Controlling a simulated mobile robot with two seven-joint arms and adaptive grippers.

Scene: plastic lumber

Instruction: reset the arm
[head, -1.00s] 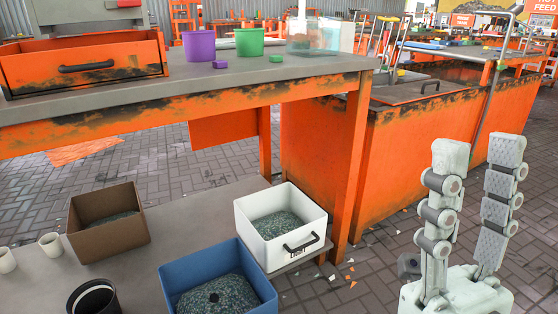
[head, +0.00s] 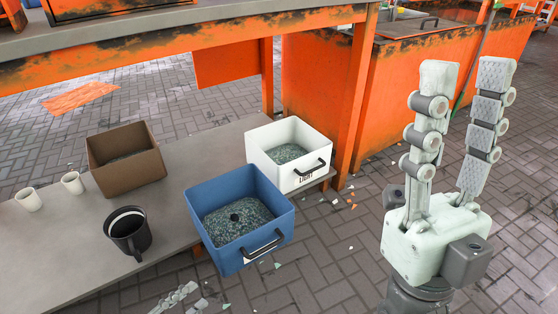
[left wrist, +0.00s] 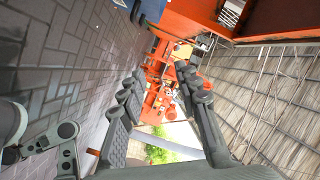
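My right gripper (head: 468,78) stands at the right of the head view, with its fingers pointing up. Its two jointed, pale-grey fingers are apart with nothing between them, so it is open. It is to the right of the bins, over the brick floor, and touches nothing I can see.
A blue bin (head: 217,262), a white bin (head: 311,184) and a brown bin (head: 142,180) sit on a low grey platform (head: 70,262). A black mug (head: 128,232) and two white cups are there too. An orange workbench (head: 190,36) stands behind. Chips litter the floor.

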